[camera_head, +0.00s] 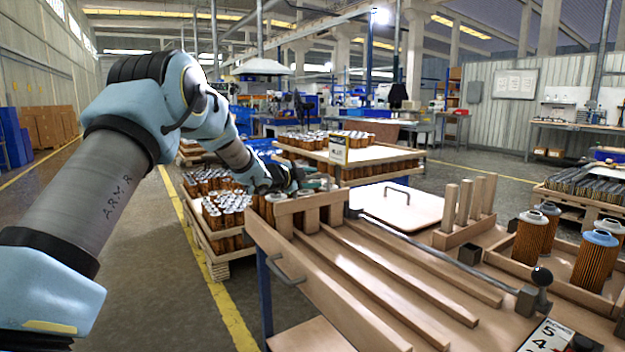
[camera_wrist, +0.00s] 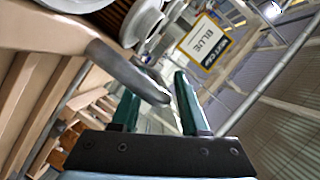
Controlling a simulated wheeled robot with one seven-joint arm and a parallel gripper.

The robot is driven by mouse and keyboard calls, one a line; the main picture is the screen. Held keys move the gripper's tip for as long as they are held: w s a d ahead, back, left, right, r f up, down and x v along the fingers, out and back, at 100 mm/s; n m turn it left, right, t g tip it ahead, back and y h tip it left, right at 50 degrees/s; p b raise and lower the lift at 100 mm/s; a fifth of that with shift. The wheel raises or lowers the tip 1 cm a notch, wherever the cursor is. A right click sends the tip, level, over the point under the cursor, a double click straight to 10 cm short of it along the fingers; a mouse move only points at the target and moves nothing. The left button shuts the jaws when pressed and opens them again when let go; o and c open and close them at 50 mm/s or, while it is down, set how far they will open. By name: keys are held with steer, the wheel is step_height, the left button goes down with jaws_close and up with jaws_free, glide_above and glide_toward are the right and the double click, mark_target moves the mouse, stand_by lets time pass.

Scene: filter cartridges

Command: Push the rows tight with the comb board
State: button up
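My gripper (camera_head: 312,184) is at the far left end of the wooden work table, partly hidden behind a wooden crossbar on short posts (camera_head: 310,203). In the wrist view its two green fingers (camera_wrist: 158,105) stand apart. A grey rounded bar (camera_wrist: 130,70) reaches from a wooden part toward the gap between them; I cannot tell if it touches. A toothed wooden piece (camera_head: 465,212) stands at the table's right with its teeth up. I cannot tell which wooden piece is the comb board. White-capped filter cartridges (camera_wrist: 148,22) are close above the bar.
Long wooden rails (camera_head: 400,262) form lanes on the table. A metal rod (camera_head: 420,250) with a black knob crosses above them. Cartridges (camera_head: 595,260) stand in a tray at right. A flat board with a handle (camera_head: 400,203) lies behind. Loaded pallets (camera_head: 225,215) stand beyond the table.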

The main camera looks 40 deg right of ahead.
steer(key=b+v, duration=0.1)
steer(key=v, duration=0.9)
steer(key=shift+a+b, duration=0.3)
steer(key=shift+a, duration=0.1)
steer(key=shift+s+r, duration=0.1)
steer(key=w+a+f+n+t+y, duration=0.1)
steer(key=w+a+n+t+y, duration=0.15)
steer(key=a, duration=0.45)
steer(key=w+a+f+n+t+y, duration=0.1)
steer(key=w+a+f+n+y, duration=0.1)
steer(key=a+n, duration=0.3)
steer(key=w+a+f+n+t+y, duration=0.1)
steer(key=w+a+n+y, duration=0.1)
steer(key=a, duration=0.6)
steer(key=s+a+f+n+g+y, duration=0.1)
steer(key=s+a+f+n+y, duration=0.2)
steer(key=a, duration=0.5)
steer(key=s+a+f+n+y, duration=0.2)
steer(key=a+n+y, duration=0.15)
steer(key=a, duration=0.45)
steer(key=s+a+f+n+g+y, duration=0.1)
steer(key=s+a+f+n+g, duration=0.2)
steer(key=s+a+n, duration=0.5)
steer(key=s+a+f+n+g+y, duration=0.1)
steer(key=s+a+f+g, duration=0.15)
steer(key=s+a, duration=0.7)
step_height(320, 180, up, 14)
steer(key=s+d+p, duration=0.3)
steer(key=p, duration=1)
steer(key=shift+f, duration=0.2)
